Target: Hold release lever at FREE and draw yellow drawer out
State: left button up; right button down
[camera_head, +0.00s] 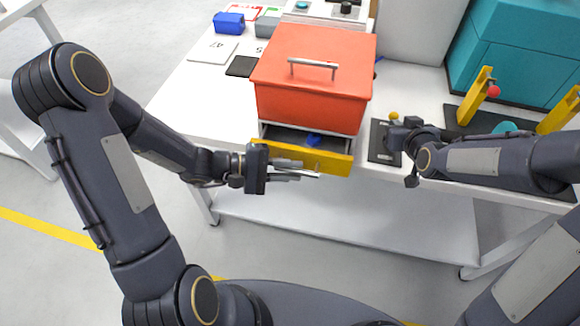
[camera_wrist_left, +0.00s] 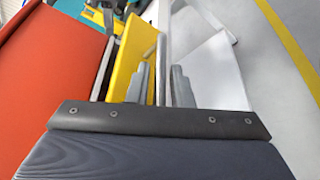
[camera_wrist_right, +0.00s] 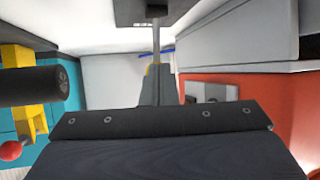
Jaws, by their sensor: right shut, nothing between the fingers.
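The yellow drawer (camera_head: 325,163) juts out below the red box, its interior showing. My left gripper (camera_head: 300,175) reaches along its front from the left. My right gripper (camera_wrist_right: 158,72) is shut and empty. In the right wrist view its fingers are at the release lever (camera_wrist_right: 154,36), a grey rod on a black base. The lever's yellow knob (camera_head: 393,116) shows beside my right gripper in the head view. The FREE mark cannot be read.
The red box (camera_head: 313,85) with a top handle stands above the drawer. A blue piece (camera_head: 313,139) lies inside the drawer. Yellow posts (camera_head: 478,95), one with a red ball, and a teal cabinet (camera_head: 525,55) stand at the right. The floor before the table is clear.

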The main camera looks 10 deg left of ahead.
pick_arm(q)
jog(key=shift+o, duration=1)
jog(key=v, duration=1.2)
pick_arm(e)
jog(key=shift+s, duration=0.1)
jog(key=shift+s+r, duration=0.15)
jog(key=shift+s, duration=0.85)
jog(key=shift+s+r, duration=0.15)
jog(key=shift+s, duration=0.8)
jog(key=shift+s+r, duration=0.2)
jog(key=shift+s, duration=2.2)
